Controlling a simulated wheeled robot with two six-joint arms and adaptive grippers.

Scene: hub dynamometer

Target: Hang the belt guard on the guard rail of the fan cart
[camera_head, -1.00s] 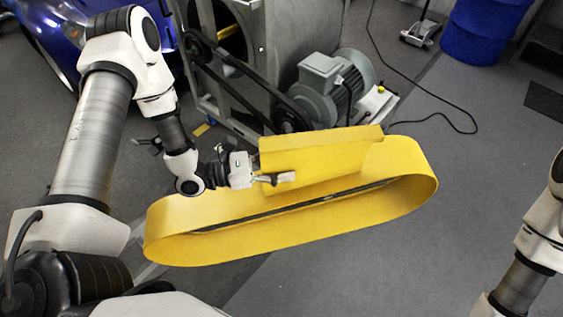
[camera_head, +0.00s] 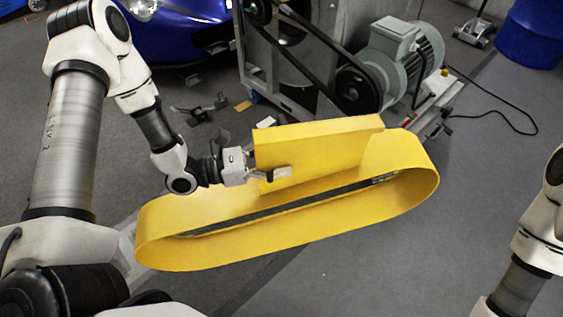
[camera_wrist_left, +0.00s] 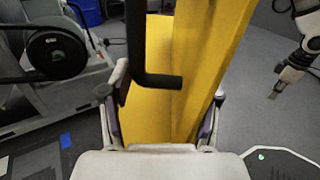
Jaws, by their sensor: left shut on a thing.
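The yellow belt guard (camera_head: 410,195) is a long rounded loop with a raised flat panel. My left gripper (camera_head: 275,174) is shut on the edge of that panel and holds the guard in the air. In the left wrist view the guard (camera_wrist_left: 150,105) stands between the fingers (camera_wrist_left: 162,112). My right gripper (camera_wrist_left: 277,90) shows small there.
The cart carries a grey motor (camera_head: 400,50) and a black belt (camera_head: 310,55). A blue car (camera_head: 185,25) is behind left, a blue drum (camera_head: 540,30) behind right. Dark small items (camera_head: 200,110) and a cable (camera_head: 500,110) lie on the floor.

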